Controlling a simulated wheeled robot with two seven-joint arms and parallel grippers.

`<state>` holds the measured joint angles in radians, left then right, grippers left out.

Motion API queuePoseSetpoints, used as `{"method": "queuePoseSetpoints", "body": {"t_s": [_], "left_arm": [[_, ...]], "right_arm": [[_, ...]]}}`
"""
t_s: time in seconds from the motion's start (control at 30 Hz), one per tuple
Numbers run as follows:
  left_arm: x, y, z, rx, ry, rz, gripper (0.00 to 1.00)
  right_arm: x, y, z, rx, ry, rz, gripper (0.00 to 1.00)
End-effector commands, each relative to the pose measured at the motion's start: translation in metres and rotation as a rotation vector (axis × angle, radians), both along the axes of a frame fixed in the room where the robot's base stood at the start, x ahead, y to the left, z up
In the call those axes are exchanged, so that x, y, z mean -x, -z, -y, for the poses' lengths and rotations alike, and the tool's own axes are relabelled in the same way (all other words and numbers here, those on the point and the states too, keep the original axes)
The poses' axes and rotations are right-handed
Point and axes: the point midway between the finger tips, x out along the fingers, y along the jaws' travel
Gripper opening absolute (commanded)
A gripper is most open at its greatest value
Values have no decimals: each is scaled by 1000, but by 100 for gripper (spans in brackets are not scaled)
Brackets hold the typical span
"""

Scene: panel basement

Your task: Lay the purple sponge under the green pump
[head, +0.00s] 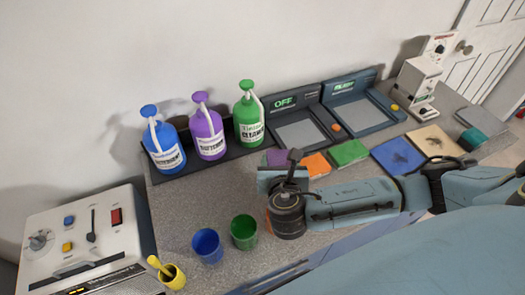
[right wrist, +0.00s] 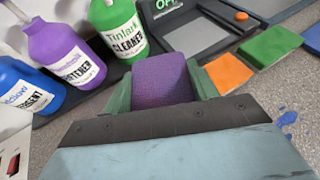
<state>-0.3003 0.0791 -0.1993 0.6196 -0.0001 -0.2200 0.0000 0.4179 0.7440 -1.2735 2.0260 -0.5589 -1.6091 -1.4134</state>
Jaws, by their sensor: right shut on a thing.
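The purple sponge (right wrist: 162,80) is held between the two fingers of my right gripper (right wrist: 163,88), which is shut on it. In the head view the sponge (head: 276,156) shows just beyond the right gripper (head: 281,168) and is partly hidden by it. The green pump (head: 248,122) is an upright bottle at the right end of a row on a dark tray (head: 226,150). It also shows in the right wrist view (right wrist: 118,35), just beyond the sponge and to its left. The sponge is in front of the bottle, apart from its base. My left gripper is not in view.
A purple pump (head: 207,135) and a blue pump (head: 163,145) stand left of the green one. Orange (head: 316,165) and green (head: 348,152) sponges lie to the right. Blue (head: 207,246) and green (head: 244,232) cups stand in front. A panel marked OFF (head: 300,130) is behind right.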

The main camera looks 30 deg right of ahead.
Motion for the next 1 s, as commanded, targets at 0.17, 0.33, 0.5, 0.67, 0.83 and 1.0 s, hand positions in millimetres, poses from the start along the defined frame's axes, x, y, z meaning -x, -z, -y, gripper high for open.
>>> {"method": "queuePoseSetpoints", "body": {"t_s": [0.17, 0.33, 0.5, 0.67, 0.83, 1.0], "left_arm": [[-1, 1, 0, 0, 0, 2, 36], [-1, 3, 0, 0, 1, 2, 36], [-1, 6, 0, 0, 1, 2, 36], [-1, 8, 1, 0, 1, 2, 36], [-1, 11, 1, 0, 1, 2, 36], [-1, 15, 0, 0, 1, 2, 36]], "right_arm": [[-50, -1, 3, 1, 3, 4, 37], [-88, 0, 4, 0, 0, 1, 37], [-104, 14, 5, 1, -1, -5, 37], [-104, 30, 6, 0, 1, -2, 37], [-103, 48, 5, 0, -2, -3, 37], [-106, 68, 6, 2, -1, -1, 37]]}}
